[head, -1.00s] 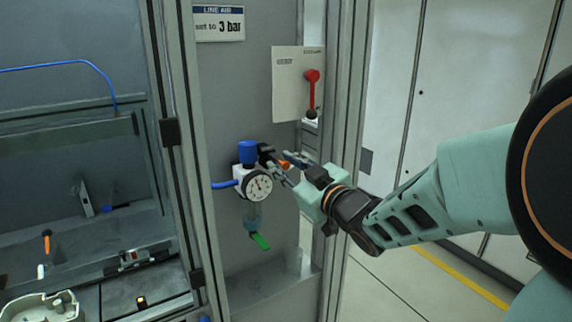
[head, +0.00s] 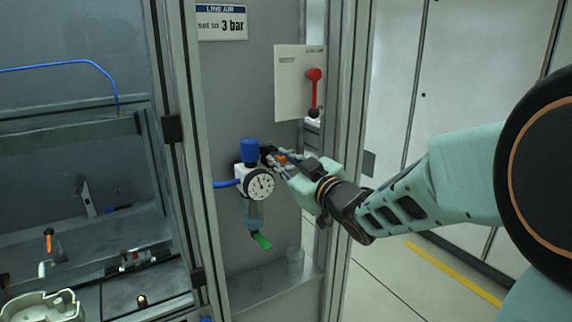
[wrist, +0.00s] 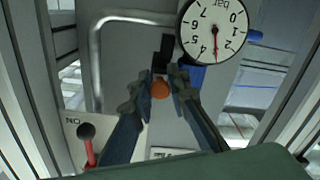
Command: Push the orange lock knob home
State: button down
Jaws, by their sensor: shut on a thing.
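The orange lock knob (head: 281,159) sits at the right of the black valve body (head: 267,152) beside the air regulator's gauge (head: 260,185). It also shows in the wrist view (wrist: 160,89), against the black body (wrist: 163,58). My gripper (head: 283,157) reaches in from the right. In the wrist view its two fingertips (wrist: 161,82) stand on either side of the knob, shut on it. The fingers partly cover the knob in the head view.
A panel with a red handle (head: 314,90) is above my gripper. A frame post (head: 345,100) stands right of it. A sign reads 3 bar (head: 221,22).

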jog(key=c, duration=2.2)
grip_release()
jog(key=shift+w+r, duration=0.1)
jog(key=shift+r, duration=0.05)
jog(key=shift+o, duration=0.4)
jog(key=shift+w+a, duration=0.1)
jog(key=v, duration=0.7)
jog(key=shift+s, duration=0.25)
